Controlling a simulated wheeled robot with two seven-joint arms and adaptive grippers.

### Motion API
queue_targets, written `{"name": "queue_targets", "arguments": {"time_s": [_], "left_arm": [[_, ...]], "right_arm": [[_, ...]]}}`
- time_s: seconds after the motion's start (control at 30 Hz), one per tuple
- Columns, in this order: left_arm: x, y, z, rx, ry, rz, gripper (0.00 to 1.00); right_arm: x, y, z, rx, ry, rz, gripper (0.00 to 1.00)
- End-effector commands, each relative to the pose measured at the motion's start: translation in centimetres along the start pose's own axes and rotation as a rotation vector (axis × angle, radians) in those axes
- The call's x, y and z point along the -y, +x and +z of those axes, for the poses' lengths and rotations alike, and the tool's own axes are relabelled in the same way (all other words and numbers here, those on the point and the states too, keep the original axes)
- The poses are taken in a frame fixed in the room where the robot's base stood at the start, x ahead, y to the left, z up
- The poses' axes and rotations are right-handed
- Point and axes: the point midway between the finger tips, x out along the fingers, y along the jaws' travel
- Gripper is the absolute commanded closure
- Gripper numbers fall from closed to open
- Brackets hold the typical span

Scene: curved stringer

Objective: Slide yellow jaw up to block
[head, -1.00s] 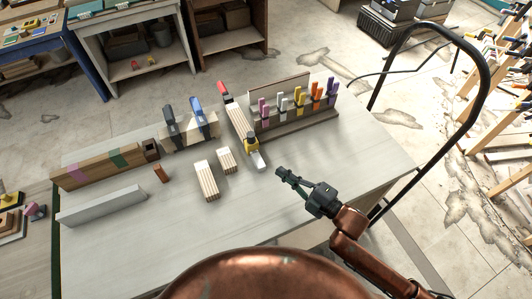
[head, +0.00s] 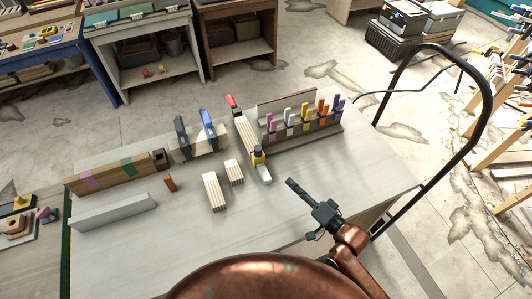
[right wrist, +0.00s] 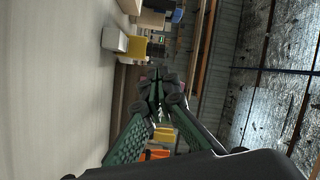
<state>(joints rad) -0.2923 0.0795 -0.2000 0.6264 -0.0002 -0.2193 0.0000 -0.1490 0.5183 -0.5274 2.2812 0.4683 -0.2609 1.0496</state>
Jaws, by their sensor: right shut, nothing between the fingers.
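The yellow jaw (head: 258,156) sits near the front end of a long bar clamp on the table, close to its pale grey end (head: 265,177). A red piece (head: 232,101) is at the clamp's far end. A pale wooden strip (head: 246,131) lies along the clamp between the red piece and the yellow jaw; I cannot tell if the jaw touches it. My right gripper (head: 290,183) is shut and empty, to the right of the yellow jaw and apart from it. The right wrist view shows its closed fingers (right wrist: 156,98), with the yellow jaw (right wrist: 138,47) beyond. My left gripper is out of view.
A rack (head: 304,136) of several coloured clamps stands behind and right of the jaw. Two pale wooden blocks (head: 213,192) (head: 234,172) lie to its left. Blue and dark clamps (head: 207,126) stand farther left. The table front (head: 240,225) is clear.

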Motion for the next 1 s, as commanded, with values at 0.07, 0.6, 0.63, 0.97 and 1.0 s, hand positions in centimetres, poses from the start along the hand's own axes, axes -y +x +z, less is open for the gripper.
{"name": "queue_targets", "arguments": {"time_s": [0.07, 0.6, 0.63, 0.97, 1.0], "left_arm": [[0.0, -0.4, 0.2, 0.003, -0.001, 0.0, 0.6], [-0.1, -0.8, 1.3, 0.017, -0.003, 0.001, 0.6], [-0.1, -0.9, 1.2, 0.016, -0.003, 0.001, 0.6], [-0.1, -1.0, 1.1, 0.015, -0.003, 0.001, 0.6], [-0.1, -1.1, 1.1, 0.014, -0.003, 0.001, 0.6]], "right_arm": [[0.1, -0.1, 0.0, -0.007, 0.172, 0.001, 1.0], [0.1, 4.3, 0.0, -0.011, 0.419, 0.0, 1.0], [0.1, 4.9, 0.0, -0.011, 0.419, 0.0, 1.0], [0.0, 11.2, -0.1, -0.012, 0.417, 0.003, 1.0], [0.0, 11.8, -0.1, -0.013, 0.416, 0.002, 1.0]]}}
